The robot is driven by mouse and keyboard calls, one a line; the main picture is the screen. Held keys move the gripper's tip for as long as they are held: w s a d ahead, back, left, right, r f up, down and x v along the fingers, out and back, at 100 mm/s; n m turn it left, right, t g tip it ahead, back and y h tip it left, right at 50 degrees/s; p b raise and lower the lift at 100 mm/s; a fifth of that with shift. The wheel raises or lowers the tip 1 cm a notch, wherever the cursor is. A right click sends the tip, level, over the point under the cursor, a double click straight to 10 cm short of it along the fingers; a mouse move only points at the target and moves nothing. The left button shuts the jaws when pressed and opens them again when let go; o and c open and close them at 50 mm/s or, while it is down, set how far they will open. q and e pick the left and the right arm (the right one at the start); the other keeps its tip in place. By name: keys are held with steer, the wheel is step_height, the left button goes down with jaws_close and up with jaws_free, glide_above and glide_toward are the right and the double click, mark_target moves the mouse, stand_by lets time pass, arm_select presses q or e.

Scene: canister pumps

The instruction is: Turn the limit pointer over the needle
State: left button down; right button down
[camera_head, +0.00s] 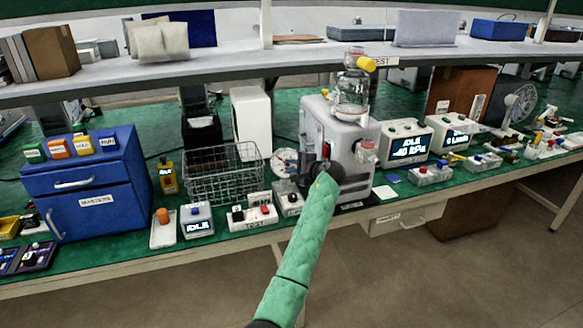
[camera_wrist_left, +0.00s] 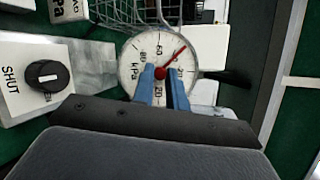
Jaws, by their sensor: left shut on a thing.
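The round white gauge (camera_wrist_left: 138,62), marked kPa, fills the middle of the left wrist view. It also shows in the head view (camera_head: 284,158), left of the grey pump unit. A thin red limit pointer (camera_wrist_left: 177,53) runs from a red hub at the dial's centre to the upper right in the wrist view. My left gripper (camera_wrist_left: 161,77) has blue fingertips on both sides of the red hub and is shut on it. In the head view my left gripper (camera_head: 318,179) is in front of the pump. I cannot make out a separate needle; the fingers hide the lower dial.
A black knob (camera_wrist_left: 48,76) on a white box labelled SHUT sits left of the gauge in the wrist view. The grey pump (camera_head: 352,150) stands right of the gauge, and a wire basket (camera_head: 222,172) stands left. Small boxes line the bench front.

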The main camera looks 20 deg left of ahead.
arm_select(q)
steer(key=shift+f, duration=0.1)
steer(key=c, duration=1.4)
jaws_free()
steer(key=shift+d, duration=0.15)
